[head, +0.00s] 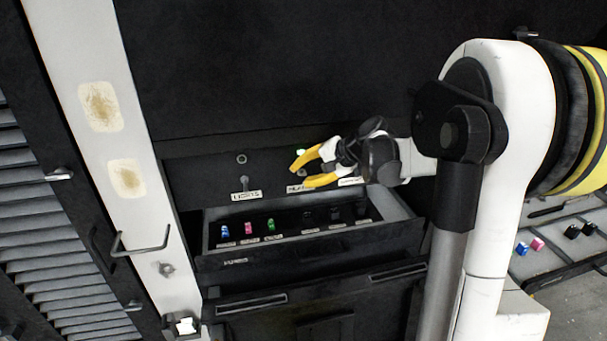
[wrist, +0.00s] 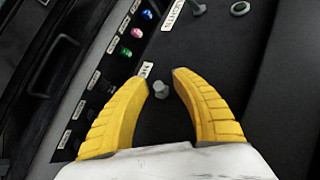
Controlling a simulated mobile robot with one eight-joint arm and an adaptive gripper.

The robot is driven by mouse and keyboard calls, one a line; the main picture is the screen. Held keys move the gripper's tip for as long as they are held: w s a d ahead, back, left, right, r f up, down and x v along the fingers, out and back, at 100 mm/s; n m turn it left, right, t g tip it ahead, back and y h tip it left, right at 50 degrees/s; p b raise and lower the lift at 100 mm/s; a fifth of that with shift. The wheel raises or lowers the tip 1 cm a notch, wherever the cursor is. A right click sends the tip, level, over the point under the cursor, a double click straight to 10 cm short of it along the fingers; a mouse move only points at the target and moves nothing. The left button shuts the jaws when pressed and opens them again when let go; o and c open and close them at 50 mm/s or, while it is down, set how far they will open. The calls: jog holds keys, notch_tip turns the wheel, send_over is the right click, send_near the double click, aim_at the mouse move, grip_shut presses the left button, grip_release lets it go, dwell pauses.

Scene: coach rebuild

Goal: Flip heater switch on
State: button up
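A dark control panel (head: 205,180) carries a toggle above a label reading LIGHTS (head: 247,195). A second label (head: 297,188), partly covered by my gripper, sits to its right; its text is only partly readable and seems to start with "HE". My gripper (head: 307,169) has yellow fingers and is open in front of this second place. In the wrist view, a grey switch (wrist: 160,88) shows between the spread fingertips (wrist: 162,78), with dark gaps on both sides. The head view hides this switch behind the fingers. A small bright green spot (head: 300,152) shows by the upper finger.
An open drawer (head: 228,263) below the panel holds blue, pink, green and black small items with labels. The LIGHTS toggle (wrist: 197,8) stands beyond my fingers in the wrist view. A pale post with a hooked handle (head: 140,243) is at left.

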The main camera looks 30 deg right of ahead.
jog(key=v, duration=1.2)
dwell(0.3)
jog(key=s+a+f+n+g+h+b, duration=0.1)
jog(key=s+a+f+n+b, duration=0.2)
jog(key=a, duration=0.5)
jog(key=s+a+f+n+g+h+b, duration=0.1)
jog(key=s+a+f+n, duration=0.1)
jog(key=s+a+f, duration=0.45)
jog(key=s+a+f+n+h+b, duration=0.2)
jog(key=s+a+f+n, duration=0.3)
jog(key=s+a, duration=0.2)
jog(key=shift+s+a+f+n+h, duration=0.3)
jog(key=shift+s+a, duration=0.1)
jog(key=shift+s, duration=0.85)
